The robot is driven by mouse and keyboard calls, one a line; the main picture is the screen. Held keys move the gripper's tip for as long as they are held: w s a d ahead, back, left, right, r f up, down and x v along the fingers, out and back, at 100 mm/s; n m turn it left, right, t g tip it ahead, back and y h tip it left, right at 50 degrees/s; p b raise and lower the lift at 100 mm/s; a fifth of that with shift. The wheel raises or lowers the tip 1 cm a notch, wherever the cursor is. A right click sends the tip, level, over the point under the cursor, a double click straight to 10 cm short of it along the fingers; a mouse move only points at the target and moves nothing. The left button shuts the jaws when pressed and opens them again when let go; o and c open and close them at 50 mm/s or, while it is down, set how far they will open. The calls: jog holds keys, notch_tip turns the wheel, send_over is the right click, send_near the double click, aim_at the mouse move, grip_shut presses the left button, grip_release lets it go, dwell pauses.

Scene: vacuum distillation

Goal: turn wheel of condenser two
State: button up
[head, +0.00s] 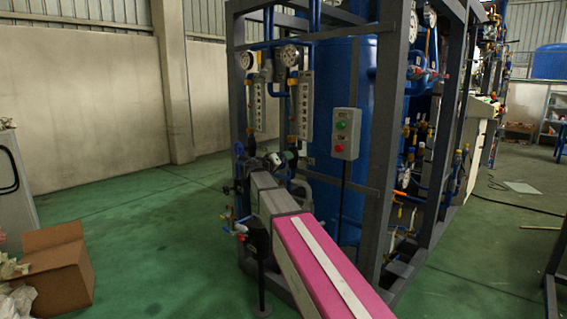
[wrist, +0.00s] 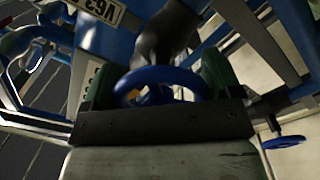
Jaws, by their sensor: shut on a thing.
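A blue handwheel (wrist: 160,76) sits between the two dark green fingers of my gripper (wrist: 160,88) in the wrist view. The fingers are shut on the wheel from its left and right sides. A dark valve body shows just behind it. In the head view my arm reaches to the left side of the skid, and my gripper (head: 272,160) is small there among the pipes. The wheel cannot be made out in the head view. A label reading "V63" (wrist: 101,10) is at the top left of the wrist view; its end is cut off.
A second blue handwheel (wrist: 284,142) is at the lower right of the wrist view. Grey frame posts (head: 393,140) and a grey button box (head: 345,133) stand right of my arm. A cardboard box (head: 58,268) lies at left. Green floor is clear between.

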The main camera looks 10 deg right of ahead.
jog(key=shift+s+f, duration=0.1)
jog(key=o, duration=0.8)
jog(key=shift+c, duration=0.2)
jog(key=v, duration=1)
jog(key=shift+s+a, duration=0.2)
jog(key=shift+a, duration=0.15)
